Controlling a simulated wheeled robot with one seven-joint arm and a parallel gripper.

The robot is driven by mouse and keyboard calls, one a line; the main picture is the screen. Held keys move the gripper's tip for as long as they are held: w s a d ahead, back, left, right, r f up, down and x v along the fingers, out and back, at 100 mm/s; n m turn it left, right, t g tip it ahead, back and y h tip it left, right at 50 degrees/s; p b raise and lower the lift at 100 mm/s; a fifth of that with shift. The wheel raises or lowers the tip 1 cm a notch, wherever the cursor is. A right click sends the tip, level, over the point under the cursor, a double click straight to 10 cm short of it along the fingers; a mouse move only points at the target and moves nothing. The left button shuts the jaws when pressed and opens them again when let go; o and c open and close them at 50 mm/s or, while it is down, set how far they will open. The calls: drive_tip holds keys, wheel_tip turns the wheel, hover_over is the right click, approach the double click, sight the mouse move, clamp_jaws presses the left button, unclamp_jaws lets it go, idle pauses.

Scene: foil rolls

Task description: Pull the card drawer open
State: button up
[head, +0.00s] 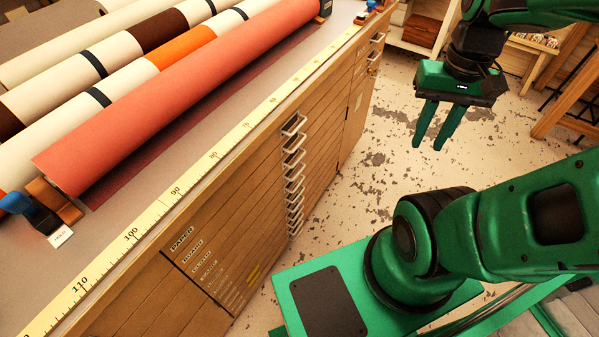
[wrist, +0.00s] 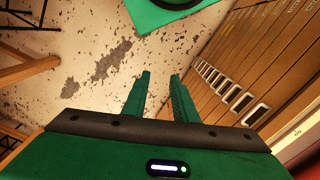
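A wooden cabinet with a stack of wide, shallow drawers (head: 250,170) stands in the middle of the head view. Its drawer fronts look flush and shut. A column of metal handles (head: 294,172) runs down them, and it also shows at the right of the wrist view (wrist: 235,95). Small labels (head: 192,250) sit at the drawers' near ends. The top one reads PAPER, and I cannot surely read which one says card. My gripper (head: 433,144) is open and empty, pointing down over the floor, right of the handles and apart from them. It also shows in the wrist view (wrist: 160,76).
Large rolls, one of them coral (head: 180,90), lie on the cabinet top beside a yellow measuring strip (head: 175,190). Speckled floor (head: 385,130) lies free between cabinet and gripper. A wooden stand (head: 570,95) is at the right, and shelves (head: 425,30) stand behind.

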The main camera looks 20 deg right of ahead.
drive_tip(key=shift+w, duration=0.1)
drive_tip(key=w+a+f+n+t+y, duration=0.1)
drive_tip(key=w+a+f+n+y, duration=0.1)
drive_tip(key=w+f+y, duration=0.7)
drive_tip(key=w+a+f+n+t+y, duration=0.15)
drive_tip(key=w+f+y, duration=0.3)
drive_tip(key=f, duration=0.85)
drive_tip(key=w+a+f+n+y, duration=0.25)
drive_tip(key=w+f+y, duration=0.45)
drive_tip(key=f, duration=0.4)
drive_tip(key=w+a+r+h, duration=0.1)
drive_tip(key=w+a, duration=0.1)
drive_tip(key=a, duration=0.8)
drive_tip(key=shift+w+a+t, duration=0.25)
drive_tip(key=shift+w+t, duration=0.1)
drive_tip(key=shift+h, duration=0.25)
